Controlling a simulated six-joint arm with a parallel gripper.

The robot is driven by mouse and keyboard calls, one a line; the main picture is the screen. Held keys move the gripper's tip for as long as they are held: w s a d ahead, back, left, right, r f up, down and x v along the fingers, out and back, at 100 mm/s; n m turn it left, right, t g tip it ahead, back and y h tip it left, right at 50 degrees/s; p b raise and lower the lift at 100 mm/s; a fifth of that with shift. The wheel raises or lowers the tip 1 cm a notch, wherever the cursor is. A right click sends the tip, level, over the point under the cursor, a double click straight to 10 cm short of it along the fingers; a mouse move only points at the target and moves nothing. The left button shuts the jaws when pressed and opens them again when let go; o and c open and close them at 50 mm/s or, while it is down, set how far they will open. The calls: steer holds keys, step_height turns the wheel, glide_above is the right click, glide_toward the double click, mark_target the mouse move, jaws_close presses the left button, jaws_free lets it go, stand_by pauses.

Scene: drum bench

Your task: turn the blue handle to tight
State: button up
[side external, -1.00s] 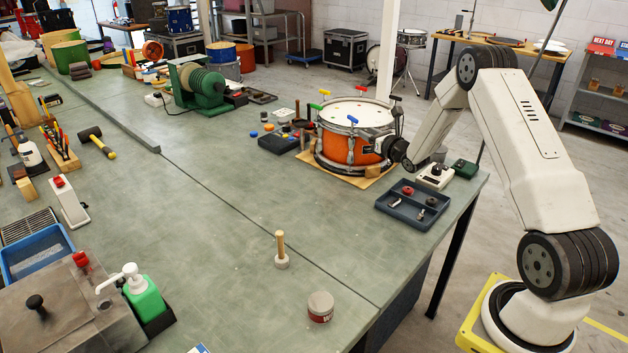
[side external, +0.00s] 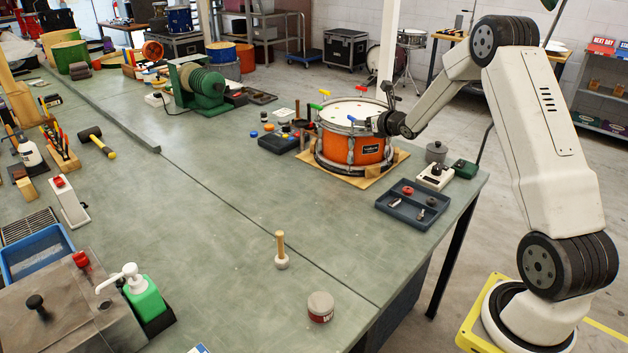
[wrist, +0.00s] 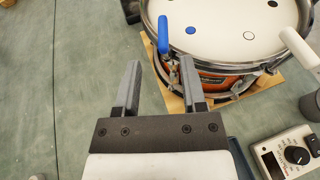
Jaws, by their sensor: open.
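The orange drum (side external: 337,148) stands on a wooden board near the bench's right edge. The blue handle (wrist: 163,35) stands up at the drum's near rim in the wrist view; it also shows as a small blue piece (side external: 351,118) in the side view. My gripper (wrist: 161,62) is open and empty. In the wrist view its fingertips lie to either side of the handle's lower end, with the handle in line with the gap. I cannot tell whether either finger touches it. A blue dot (wrist: 190,30) marks the white drumhead beside the handle. No tight mark can be read.
Other coloured handles, including a red one (side external: 389,87) and a green one (side external: 325,92), stand around the rim. A white handle (wrist: 298,48) rises at right. A grey parts tray (side external: 399,219) and a dial box (side external: 435,177) sit nearby. The bench's middle is mostly clear.

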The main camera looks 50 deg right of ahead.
mark_target(355, 118)
steer(key=shift+s+r+g, duration=0.15)
steer(key=shift+r+g, duration=0.35)
steer(key=shift+r, duration=0.1)
steer(key=shift+f, duration=0.1)
steer(key=shift+x, duration=3.85)
steer(key=shift+d, duration=0.1)
jaws_close()
